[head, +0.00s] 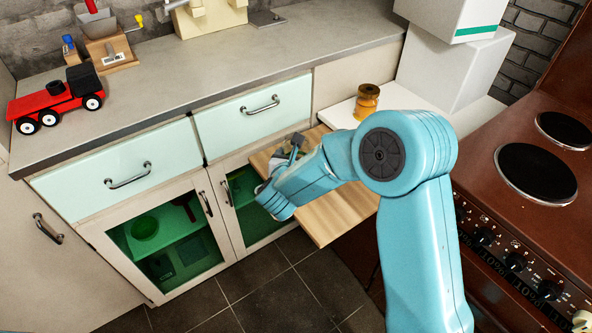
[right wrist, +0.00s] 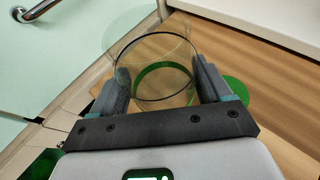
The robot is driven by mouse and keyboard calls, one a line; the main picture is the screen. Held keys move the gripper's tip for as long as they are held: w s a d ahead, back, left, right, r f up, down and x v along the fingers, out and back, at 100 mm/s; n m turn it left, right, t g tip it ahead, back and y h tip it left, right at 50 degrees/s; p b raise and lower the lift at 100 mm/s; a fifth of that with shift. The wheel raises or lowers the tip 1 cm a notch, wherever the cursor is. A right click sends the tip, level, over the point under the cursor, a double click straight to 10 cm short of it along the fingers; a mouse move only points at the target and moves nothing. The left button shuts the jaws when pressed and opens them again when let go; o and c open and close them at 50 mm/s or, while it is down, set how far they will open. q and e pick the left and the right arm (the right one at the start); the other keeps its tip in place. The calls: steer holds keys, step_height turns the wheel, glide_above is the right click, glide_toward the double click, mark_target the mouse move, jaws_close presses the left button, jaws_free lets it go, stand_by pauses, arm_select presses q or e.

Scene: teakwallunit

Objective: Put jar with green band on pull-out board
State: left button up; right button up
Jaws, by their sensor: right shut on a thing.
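The jar with the green band (right wrist: 158,68) is clear glass with a dark ring and a green band. In the right wrist view it sits between the two fingers of my right gripper (right wrist: 160,85), which is shut on it. The pull-out board (head: 330,212) is light wood and extends from under the counter. It also shows in the right wrist view (right wrist: 270,110). In the head view my right gripper (head: 290,150) is over the board's left part, and my arm hides much of the jar. I cannot tell whether the jar touches the board. My left gripper is not in view.
An amber jar (head: 367,101) stands on a white surface behind the board. Mint drawers (head: 120,170) and green-glass doors (head: 165,245) are left of the board. A brown stove (head: 530,190) is at right. A red toy truck (head: 55,100) stands on the counter.

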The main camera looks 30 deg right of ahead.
step_height(320, 180, down, 4)
steer(key=shift+f+b, duration=0.25)
steer(key=shift+b, duration=0.05)
steer(key=shift+r, duration=0.1)
steer(key=o, duration=1.3)
steer(key=shift+o, duration=0.2)
steer(key=shift+r, duration=0.1)
steer(key=shift+s+a, duration=0.25)
steer(key=shift+a, duration=0.05)
steer(key=v, duration=1.1)
steer(key=shift+s, duration=0.15)
